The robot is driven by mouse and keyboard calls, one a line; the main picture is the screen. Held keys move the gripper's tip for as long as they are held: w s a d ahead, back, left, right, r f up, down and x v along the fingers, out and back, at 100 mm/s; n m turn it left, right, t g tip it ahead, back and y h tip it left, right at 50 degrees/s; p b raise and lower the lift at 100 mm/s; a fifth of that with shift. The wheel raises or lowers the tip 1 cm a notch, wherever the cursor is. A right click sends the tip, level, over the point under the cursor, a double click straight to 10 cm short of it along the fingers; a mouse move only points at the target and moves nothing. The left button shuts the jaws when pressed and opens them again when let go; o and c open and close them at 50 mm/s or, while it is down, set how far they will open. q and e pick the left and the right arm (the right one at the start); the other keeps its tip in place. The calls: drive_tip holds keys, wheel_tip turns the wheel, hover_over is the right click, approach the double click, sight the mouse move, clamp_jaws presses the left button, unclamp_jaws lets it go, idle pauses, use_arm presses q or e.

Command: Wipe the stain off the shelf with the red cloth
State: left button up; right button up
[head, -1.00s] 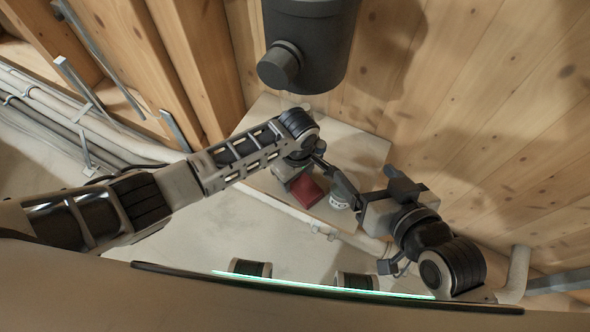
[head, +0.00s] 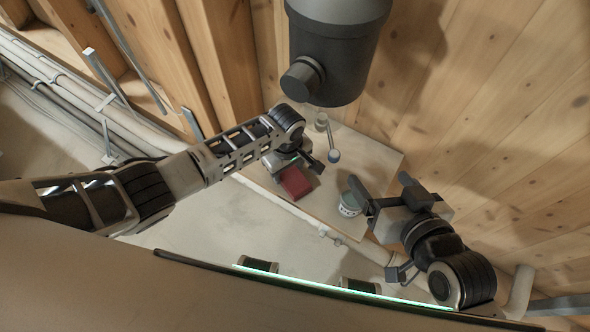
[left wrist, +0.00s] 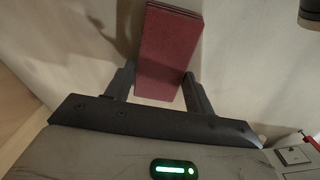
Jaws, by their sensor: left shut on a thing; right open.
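The red cloth (head: 296,182) is a flat, dark red folded block over the pale shelf (head: 376,158). My left gripper (head: 300,168) is shut on it. In the left wrist view the cloth (left wrist: 166,48) sits between the two fingers of the left gripper (left wrist: 158,88) and extends away from them. I cannot tell whether the cloth touches the shelf. No stain can be made out; the arm and cloth cover part of the shelf. My right gripper (head: 364,196) is open and empty at the shelf's right side, close beside a small jar.
The small jar (head: 349,205), white with a dark top, stands near the shelf's front right. A small round-ended item (head: 334,156) and a little glass-like container (head: 321,121) are farther back. A large dark cylinder (head: 336,50) hangs above. Wooden walls (head: 480,130) bound the shelf.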

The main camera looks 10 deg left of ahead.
use_arm(q)
drive_tip(key=shift+w+a+p, duration=0.25)
drive_tip(key=shift+w+a, duration=0.05)
drive_tip(key=shift+a, duration=0.65)
drive_tip(key=shift+w+a+p, duration=0.25)
drive_tip(key=shift+w+a, duration=0.05)
drive_tip(key=shift+a, duration=0.65)
use_arm(e)
drive_tip(key=shift+r, duration=0.5)
use_arm(q)
drive_tip(key=shift+d+r+p, duration=0.1)
drive_tip(key=shift+r+p, duration=0.2)
drive_tip(key=shift+r, duration=0.05)
wheel_tip(320, 180, up, 4)
drive_tip(key=p, duration=0.5)
drive_tip(key=shift+r, duration=0.25)
drive_tip(key=shift+r+p, duration=0.45)
drive_tip(key=shift+p, duration=0.25)
use_arm(e)
drive_tip(key=d, duration=0.1)
drive_tip(key=s+d+r+h, duration=0.1)
drive_tip(key=d+r+m+h, duration=0.1)
drive_tip(key=d, duration=0.1)
drive_tip(key=shift+s+d+r, duration=0.1)
drive_tip(key=shift+s, duration=0.3)
